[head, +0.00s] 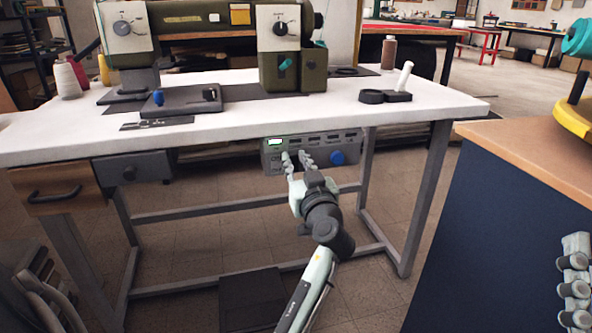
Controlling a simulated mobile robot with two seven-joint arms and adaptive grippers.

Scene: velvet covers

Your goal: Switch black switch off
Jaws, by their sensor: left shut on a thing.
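A grey control box (352,140) hangs under the front edge of the white sewing table. It has a lit green indicator (275,142) at its left, a row of small labels along the top and a blue knob (338,158) at its right. My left gripper (297,158) is at the left half of the box's front, its fingers shut on a small dark part that I take to be the black switch. The fingers mostly hide it, so its position cannot be read. My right gripper (570,277) shows only partly at the right edge, away from the box.
The white table (430,100) carries an olive sewing machine (195,45) and thread spools. A drawer with a wooden front (58,190) is at the left. A dark blue cabinet (475,230) stands close on the right. A dark pedal plate (252,300) lies below.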

